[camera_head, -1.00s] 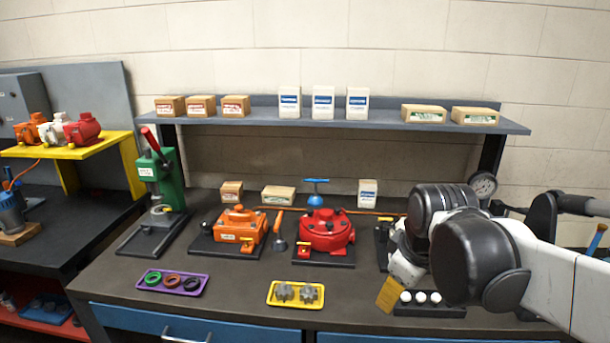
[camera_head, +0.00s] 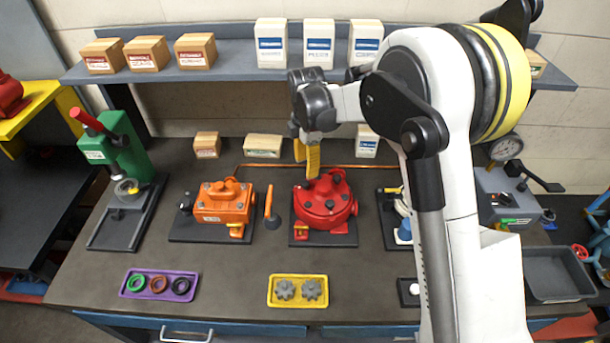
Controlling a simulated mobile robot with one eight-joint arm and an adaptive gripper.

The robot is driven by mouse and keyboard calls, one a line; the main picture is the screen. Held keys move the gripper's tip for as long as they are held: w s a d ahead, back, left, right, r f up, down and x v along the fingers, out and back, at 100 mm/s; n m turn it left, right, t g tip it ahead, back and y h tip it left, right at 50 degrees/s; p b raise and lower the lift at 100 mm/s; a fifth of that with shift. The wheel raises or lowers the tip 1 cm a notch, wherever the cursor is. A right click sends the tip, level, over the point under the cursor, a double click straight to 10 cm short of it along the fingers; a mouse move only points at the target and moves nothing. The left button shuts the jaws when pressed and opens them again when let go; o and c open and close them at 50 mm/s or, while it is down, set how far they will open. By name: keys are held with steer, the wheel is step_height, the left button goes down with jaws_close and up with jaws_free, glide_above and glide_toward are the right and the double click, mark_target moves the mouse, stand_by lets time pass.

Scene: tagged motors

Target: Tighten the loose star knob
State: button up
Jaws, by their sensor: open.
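My gripper (camera_head: 307,159), with yellow fingers pointing down, is open above the red housing (camera_head: 324,205), close over its top. The red housing sits on a dark base plate and has dark knobs on its lid and a yellow fitting at its front. The blue knob on a stem seen earlier above this housing is hidden behind my gripper and wrist. I cannot tell whether the fingers are around it or touching it. The orange housing (camera_head: 222,204) with small dark knobs stands to the left.
A yellow tray (camera_head: 298,304) with two grey star-shaped parts and a purple tray (camera_head: 159,297) with three rings lie at the front. A green press (camera_head: 127,150) stands left. An orange-handled tool (camera_head: 270,205) stands between the housings. The shelf (camera_head: 228,72) with boxes is behind.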

mark_target(306, 182)
step_height(306, 182, down, 8)
steer(key=shift+w+r+b, duration=0.15)
steer(key=shift+r+b, duration=0.1)
steer(key=shift+b, duration=0.05)
jaws_close()
